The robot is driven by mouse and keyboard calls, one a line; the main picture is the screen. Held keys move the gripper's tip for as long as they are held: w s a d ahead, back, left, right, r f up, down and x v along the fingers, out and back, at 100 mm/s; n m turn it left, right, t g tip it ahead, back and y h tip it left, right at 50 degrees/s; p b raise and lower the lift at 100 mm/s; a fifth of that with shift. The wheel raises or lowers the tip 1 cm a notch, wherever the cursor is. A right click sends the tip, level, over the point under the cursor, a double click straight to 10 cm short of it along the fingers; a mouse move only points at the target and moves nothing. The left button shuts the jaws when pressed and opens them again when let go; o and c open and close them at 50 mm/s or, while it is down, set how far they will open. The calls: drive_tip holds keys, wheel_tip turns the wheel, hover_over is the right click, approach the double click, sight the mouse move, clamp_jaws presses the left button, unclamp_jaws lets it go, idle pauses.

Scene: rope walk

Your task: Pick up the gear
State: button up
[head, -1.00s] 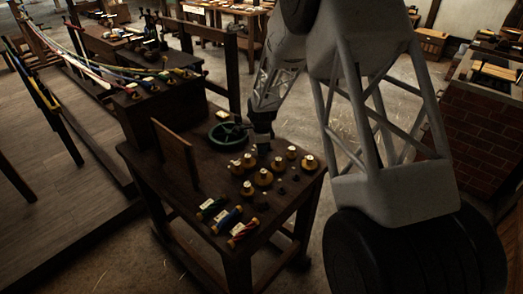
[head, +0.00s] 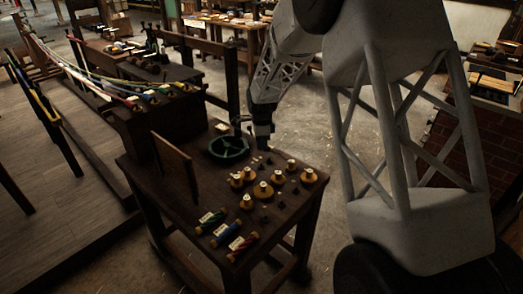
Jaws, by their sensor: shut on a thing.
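My gripper (head: 262,143) hangs over the back part of the dark wooden table (head: 170,185), just right of a green spoked wheel (head: 229,147). It is shut on a small dark piece, which I take for the gear; its shape is lost in shadow between the fingers. Several brass-yellow round pieces with pale tops, such as one in the middle (head: 263,190), stand on the table in front of the gripper. Small dark pieces (head: 281,204) stand among them.
Three tagged rope spools, including a blue one (head: 226,234), lie at the table's front. An upright wooden board (head: 175,167) stands at the left. A dark box with coloured ropes (head: 165,115) stands behind. A brick block (head: 465,140) is at the right.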

drive_tip(key=shift+r, duration=0.45)
drive_tip(key=shift+r, duration=0.2)
idle(0.3)
drive_tip(key=shift+r, duration=1.8)
drive_tip(key=shift+d, duration=0.1)
drive_tip(key=s+d+f, duration=0.2)
drive_tip(key=s+d, duration=0.2)
drive_tip(key=s+d+f, duration=0.2)
drive_tip(key=s+d, duration=0.1)
drive_tip(key=s, duration=0.2)
drive_tip(key=s+d+f, duration=0.2)
drive_tip(key=s+d, duration=0.2)
drive_tip(key=s, duration=0.1)
drive_tip(key=shift+s+d+f, duration=0.15)
drive_tip(key=shift+d+f, duration=0.1)
drive_tip(key=shift+d, duration=0.1)
drive_tip(key=shift+f, duration=0.45)
drive_tip(key=shift+f, duration=2.45)
